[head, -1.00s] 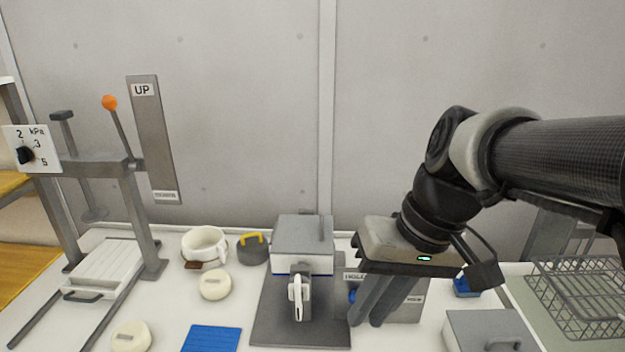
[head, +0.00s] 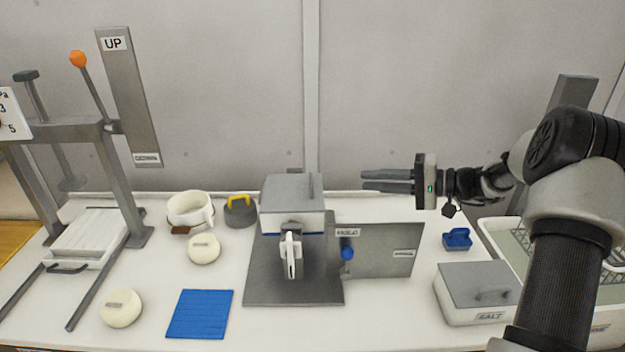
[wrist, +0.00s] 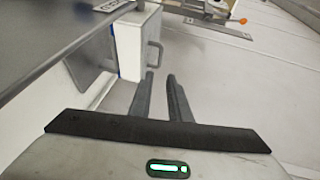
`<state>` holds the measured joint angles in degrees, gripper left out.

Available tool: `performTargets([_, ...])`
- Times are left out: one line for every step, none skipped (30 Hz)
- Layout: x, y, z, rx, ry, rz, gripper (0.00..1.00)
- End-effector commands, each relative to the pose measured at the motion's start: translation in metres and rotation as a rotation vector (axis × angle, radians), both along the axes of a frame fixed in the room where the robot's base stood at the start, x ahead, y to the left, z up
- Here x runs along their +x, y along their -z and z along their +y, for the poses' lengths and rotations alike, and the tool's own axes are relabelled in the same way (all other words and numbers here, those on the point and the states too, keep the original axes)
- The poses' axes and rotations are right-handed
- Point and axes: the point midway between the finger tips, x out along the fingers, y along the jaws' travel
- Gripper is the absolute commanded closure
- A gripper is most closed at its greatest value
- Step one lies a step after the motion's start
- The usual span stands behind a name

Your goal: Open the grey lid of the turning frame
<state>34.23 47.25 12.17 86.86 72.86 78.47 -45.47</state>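The turning frame stands mid-table on a dark grey base plate (head: 262,290). A raised strip runs along the lid's right side. A white upright handle (head: 290,255) is in front. My gripper (head: 364,180) is to the right of the lid and apart from it. Its fingers point left with a gap between them, nothing held. In the wrist view my gripper (wrist: 160,77) has slightly separated fingers; a white body with a handle (wrist: 130,50) is just beyond.
A grey labelled panel (head: 385,250) with a blue knob stands right of the frame, below my gripper. A salt box (head: 478,290) and small blue item (head: 457,239) are further right. A white cup (head: 188,210), yellow-handled weight (head: 240,211) and press (head: 120,185) are left.

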Motion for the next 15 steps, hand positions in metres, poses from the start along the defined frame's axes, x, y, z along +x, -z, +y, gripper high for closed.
performTargets([0.002,0.0,0.007,0.001,-0.005,0.001,0.83])
performTargets([0.003,0.001,0.012,0.0,-0.006,0.001,0.83])
performTargets([0.005,0.002,0.017,-0.001,-0.007,0.002,0.83])
performTargets([0.007,0.003,0.023,0.0,-0.007,0.003,0.83])
performTargets([0.009,0.004,0.029,0.0,-0.008,0.003,0.83])
performTargets([0.012,0.006,0.036,0.0,-0.007,0.004,0.83])
performTargets([0.015,0.008,0.042,-0.001,-0.007,0.004,0.83])
performTargets([0.017,0.009,0.049,-0.001,-0.008,0.004,0.83])
performTargets([0.021,0.011,0.056,-0.001,-0.007,0.004,0.83])
performTargets([0.023,0.012,0.062,-0.001,-0.007,0.004,0.83])
performTargets([0.026,0.013,0.068,-0.001,-0.008,0.004,0.83])
performTargets([0.029,0.015,0.076,-0.002,-0.007,0.004,0.83])
performTargets([0.031,0.017,0.083,-0.002,-0.007,0.004,0.83])
performTargets([0.034,0.018,0.088,-0.001,-0.007,0.004,0.83])
performTargets([0.037,0.02,0.097,-0.002,-0.008,0.005,0.83])
